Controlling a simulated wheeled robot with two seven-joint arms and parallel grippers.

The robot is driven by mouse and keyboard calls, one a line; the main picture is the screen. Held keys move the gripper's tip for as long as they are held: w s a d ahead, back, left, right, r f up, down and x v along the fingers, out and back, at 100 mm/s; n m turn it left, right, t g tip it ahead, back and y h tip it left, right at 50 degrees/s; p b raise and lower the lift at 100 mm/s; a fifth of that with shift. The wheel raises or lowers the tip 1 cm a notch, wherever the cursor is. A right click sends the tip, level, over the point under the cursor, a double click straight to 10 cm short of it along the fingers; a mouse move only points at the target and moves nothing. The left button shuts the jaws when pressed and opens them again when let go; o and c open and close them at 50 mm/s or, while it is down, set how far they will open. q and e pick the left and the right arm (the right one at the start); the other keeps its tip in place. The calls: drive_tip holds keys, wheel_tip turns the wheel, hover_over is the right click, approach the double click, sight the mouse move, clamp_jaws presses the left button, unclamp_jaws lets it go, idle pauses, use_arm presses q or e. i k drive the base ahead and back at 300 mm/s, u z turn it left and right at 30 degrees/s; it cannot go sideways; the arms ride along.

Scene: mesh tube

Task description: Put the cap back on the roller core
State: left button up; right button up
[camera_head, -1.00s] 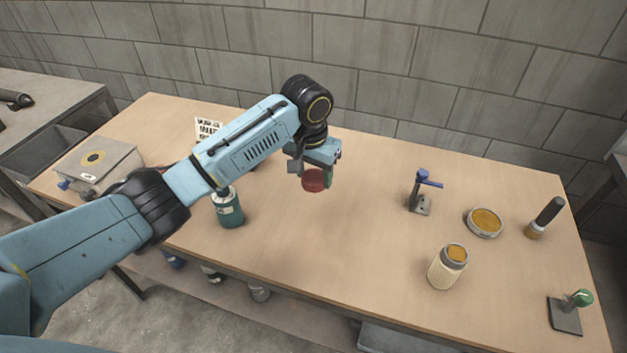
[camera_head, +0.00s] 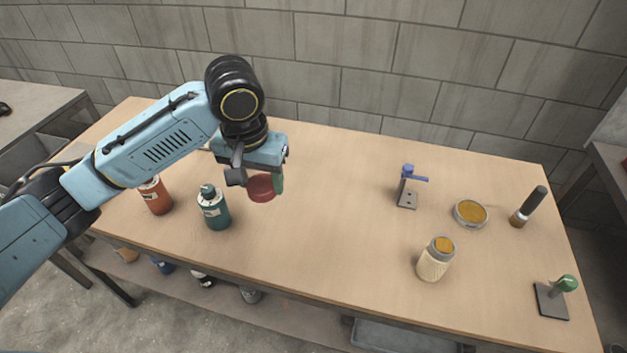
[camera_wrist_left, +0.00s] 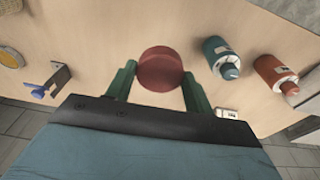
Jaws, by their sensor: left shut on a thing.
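My left gripper (camera_head: 258,181) is shut on a round dark red cap (camera_head: 261,190), holding it by its sides above the left-middle part of the table. In the left wrist view the red cap (camera_wrist_left: 160,69) sits between the two green fingers. A cream cylinder (camera_head: 433,267) with a grey collar and orange top stands upright at the table's front right; it looks like the roller core. The cap is well apart from it. My right gripper is not in view.
A teal bottle (camera_head: 214,209) and an orange bottle (camera_head: 156,196) stand left of the cap. A blue-topped bracket (camera_head: 407,190), a round orange-filled dish (camera_head: 470,213), a black-handled tool (camera_head: 529,208) and a green-knobbed stand (camera_head: 553,297) are at right. The table middle is clear.

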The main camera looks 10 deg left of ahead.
sight(439, 253)
drive_tip(key=z, duration=0.65)
